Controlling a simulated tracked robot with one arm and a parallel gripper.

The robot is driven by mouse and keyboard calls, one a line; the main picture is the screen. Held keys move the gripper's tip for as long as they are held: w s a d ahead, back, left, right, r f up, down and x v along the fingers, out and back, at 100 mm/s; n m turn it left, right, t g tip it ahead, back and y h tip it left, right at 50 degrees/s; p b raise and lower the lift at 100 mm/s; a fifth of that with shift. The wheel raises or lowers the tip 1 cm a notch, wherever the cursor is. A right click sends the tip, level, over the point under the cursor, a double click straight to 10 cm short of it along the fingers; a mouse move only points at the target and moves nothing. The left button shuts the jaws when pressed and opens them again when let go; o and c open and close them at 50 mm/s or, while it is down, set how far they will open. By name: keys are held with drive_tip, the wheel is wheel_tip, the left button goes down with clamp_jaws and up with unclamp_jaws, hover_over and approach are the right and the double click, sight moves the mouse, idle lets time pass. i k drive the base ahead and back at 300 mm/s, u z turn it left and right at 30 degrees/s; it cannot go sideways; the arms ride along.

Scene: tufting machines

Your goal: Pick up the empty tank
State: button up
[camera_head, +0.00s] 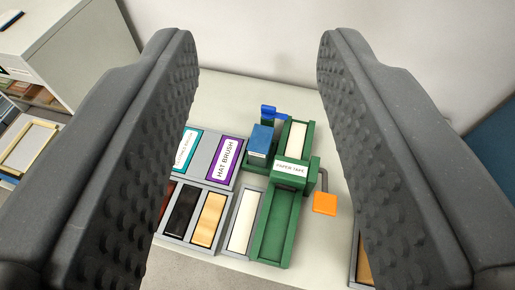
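My gripper (256,42) is open and empty, with its two dark, studded fingers wide apart at left and right. Between and beyond them, a green machine labelled "PAPER TAPE" (290,175) stands on a pale table. A small block with a blue top and pale lower part (260,141) sits at the machine's left side; it may be the tank, but I cannot tell, nor whether it is empty. A bright blue part (273,113) shows just behind it. The fingers appear apart from all of these.
Grey trays labelled "HAT BRUSH" (228,157) and other trays with brown, black and tan blocks lie left of the machine. An orange piece (325,203) on a grey arm sticks out at its right. A grey cabinet (75,45) stands at upper left. The table behind the machine is clear.

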sight(259, 147)
drive_tip(key=k, duration=1.3)
drive_tip(key=u, duration=0.45)
drive_tip(key=i, duration=0.5)
drive_tip(key=u, duration=0.75)
drive_tip(key=i, duration=1.15)
drive_tip(key=z, duration=0.5)
drive_tip(key=i, duration=0.95)
drive_tip(key=z, duration=0.75)
